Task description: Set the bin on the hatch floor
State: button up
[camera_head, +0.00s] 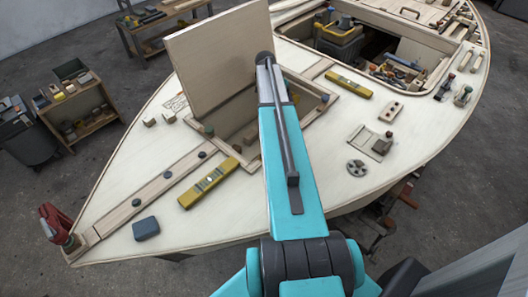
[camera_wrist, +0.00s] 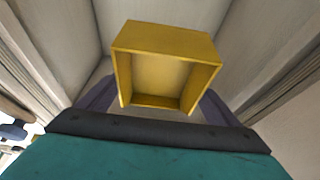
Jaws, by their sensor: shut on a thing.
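The yellow bin (camera_wrist: 165,73) is an open box, seen in the wrist view with its open side facing the camera. My gripper (camera_wrist: 158,98) is shut on it, with one dark finger on each side. Pale plywood walls (camera_wrist: 60,40) surround the bin, and a paler surface lies beyond it. I cannot tell whether the bin touches that surface. In the head view, my arm reaches over the open hatch (camera_head: 222,123). The arm hides much of the opening, and the gripper and bin do not show there.
The raised hatch lid (camera_head: 215,60) stands behind the opening. Yellow levels (camera_head: 208,182) (camera_head: 348,84), a blue-grey block (camera_head: 146,228) and small hardware (camera_head: 375,145) lie on the deck. A larger opening (camera_head: 440,70) with tools is at upper right. Bare deck lies front left.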

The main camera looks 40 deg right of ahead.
jog(key=f+b, duration=0.2)
jog(key=f, duration=0.1)
jog(key=f+b, duration=0.2)
jog(key=f, duration=0.1)
jog(key=shift+d+b, duration=0.2)
jog(key=shift+b, duration=0.2)
jog(key=shift+f+p, duration=0.55)
jog(key=shift+f, duration=2.55)
jog(key=shift+f+p, duration=0.3)
jog(key=shift+f, duration=1.55)
jog(key=shift+f, duration=0.2)
jog(key=o, duration=1.1)
